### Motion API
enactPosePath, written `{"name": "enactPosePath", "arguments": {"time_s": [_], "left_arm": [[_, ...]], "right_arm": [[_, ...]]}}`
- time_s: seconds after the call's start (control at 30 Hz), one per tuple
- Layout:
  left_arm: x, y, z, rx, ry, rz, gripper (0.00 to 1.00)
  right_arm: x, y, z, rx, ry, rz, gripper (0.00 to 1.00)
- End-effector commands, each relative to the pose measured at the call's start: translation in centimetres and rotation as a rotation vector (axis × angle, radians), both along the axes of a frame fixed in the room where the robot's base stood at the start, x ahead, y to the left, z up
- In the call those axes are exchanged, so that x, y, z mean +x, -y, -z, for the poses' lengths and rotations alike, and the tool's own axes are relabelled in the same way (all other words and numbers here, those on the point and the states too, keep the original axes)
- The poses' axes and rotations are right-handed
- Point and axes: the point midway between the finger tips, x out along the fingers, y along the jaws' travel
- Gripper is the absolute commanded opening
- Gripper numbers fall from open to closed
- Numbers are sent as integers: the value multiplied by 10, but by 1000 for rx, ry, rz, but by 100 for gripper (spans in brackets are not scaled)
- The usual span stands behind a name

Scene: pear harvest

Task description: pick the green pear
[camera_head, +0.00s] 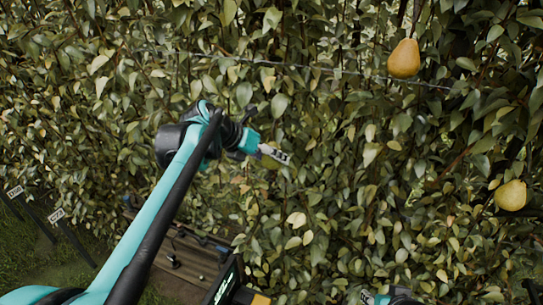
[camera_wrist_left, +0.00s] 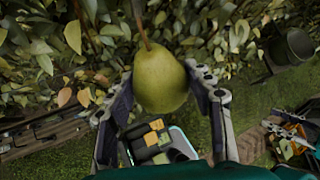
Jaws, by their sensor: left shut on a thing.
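The green pear (camera_wrist_left: 160,80) hangs by its stem in the left wrist view, between the two fingers of my left gripper (camera_wrist_left: 166,92). The fingers touch it on both sides and are shut on it. In the head view my left gripper (camera_head: 274,155) reaches into the leaf wall, and its fingers hide most of the pear. A small part of what seems to be my right gripper shows at the bottom edge of the head view; its fingers cannot be made out.
Two yellow pears hang on the right of the head view, an upper one (camera_head: 404,59) and a lower one (camera_head: 511,195). A thin wire (camera_head: 330,70) crosses the foliage above my left gripper. A dark round container (camera_wrist_left: 290,46) stands at the right in the left wrist view.

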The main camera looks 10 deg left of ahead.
Motion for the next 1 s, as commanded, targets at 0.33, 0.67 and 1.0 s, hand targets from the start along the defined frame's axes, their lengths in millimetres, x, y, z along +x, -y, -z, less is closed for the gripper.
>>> {"name": "enactPosePath", "arguments": {"time_s": [0.33,0.67,1.0], "left_arm": [[-2,1,-2,-11,-48,0,18],[-8,1,-6,-28,-138,-1,18],[-11,2,-11,-46,-225,-1,18]], "right_arm": [[0,0,0,0,0,0,40],[0,0,0,0,0,0,40],[0,0,0,0,0,0,40]]}}
